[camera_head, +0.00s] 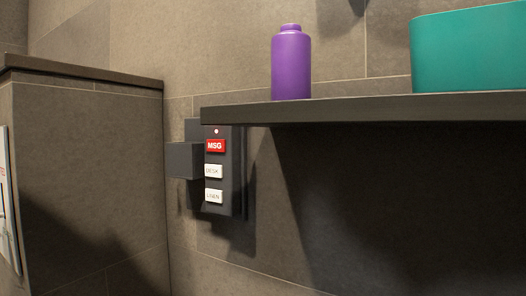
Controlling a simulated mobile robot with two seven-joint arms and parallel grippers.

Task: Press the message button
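A dark wall panel hangs below the left end of the shelf, with a red message button (215,146) labelled "MSG" at its top. Below it are two white buttons, a middle one (213,171) and a lower one (213,196) labelled "LINEN" or similar; the small print is hard to read. A small light dot (216,131) shows above the red button. Neither of my grippers is in view.
A dark shelf (360,110) juts out just above the panel, bearing a purple bottle (291,65) and a teal container (470,50). A dark grey box (184,160) sticks out left of the buttons. A tiled partition (90,170) stands at left.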

